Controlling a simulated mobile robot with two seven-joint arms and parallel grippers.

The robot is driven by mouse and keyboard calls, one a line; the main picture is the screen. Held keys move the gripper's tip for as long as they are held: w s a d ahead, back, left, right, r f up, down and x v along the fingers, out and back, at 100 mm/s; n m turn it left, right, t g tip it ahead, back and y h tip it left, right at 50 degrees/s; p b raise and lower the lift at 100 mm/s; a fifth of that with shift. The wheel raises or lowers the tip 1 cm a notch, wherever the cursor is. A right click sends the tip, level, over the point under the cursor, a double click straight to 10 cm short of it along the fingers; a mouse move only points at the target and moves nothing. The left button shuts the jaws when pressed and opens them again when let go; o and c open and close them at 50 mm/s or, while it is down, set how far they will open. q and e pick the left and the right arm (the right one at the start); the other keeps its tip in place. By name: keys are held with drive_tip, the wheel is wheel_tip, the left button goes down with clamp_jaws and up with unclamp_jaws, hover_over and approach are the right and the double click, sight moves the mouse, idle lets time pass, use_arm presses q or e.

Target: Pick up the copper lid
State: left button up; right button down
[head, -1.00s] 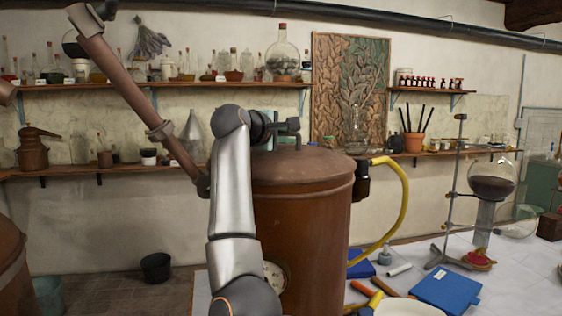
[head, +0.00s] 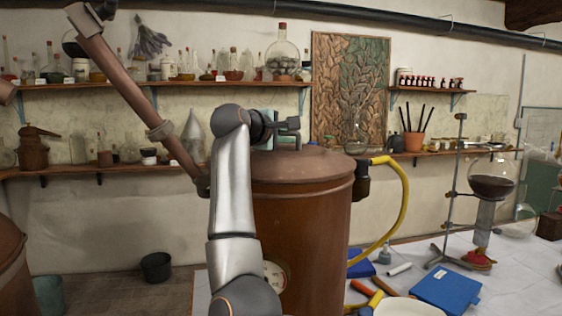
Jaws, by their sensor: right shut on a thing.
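The copper lid (head: 318,167) sits on top of the large copper vessel (head: 305,230) in the middle of the head view. It looks level, and I see no clear gap between lid and vessel. My right gripper (head: 290,132) is at the top of the lid, shut on its handle, which the fingers largely hide. My right arm runs up in front of the vessel's left side. My left gripper is not in view.
A copper pipe (head: 130,90) slopes down to the vessel's left side. A yellow hose (head: 404,200) curves from its right side. A glass flask on a stand (head: 490,188) and a blue book (head: 446,290) are on the white-topped table at right. Shelves line the wall.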

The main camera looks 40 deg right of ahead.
sight(285, 152)
idle(0.4)
drive_tip(key=shift+r, duration=0.1)
drive_tip(key=shift+r, duration=0.1)
drive_tip(key=shift+r, duration=0.55)
drive_tip(key=s+a+r+b, duration=0.1)
drive_tip(key=s+a+r, duration=0.8)
drive_tip(key=a+r, duration=0.1)
drive_tip(key=shift+s+a+r+b, duration=0.15)
drive_tip(key=shift+a+r+b, duration=0.15)
drive_tip(key=shift+r, duration=0.55)
drive_tip(key=c, duration=1.5)
unclamp_jaws()
clamp_jaws()
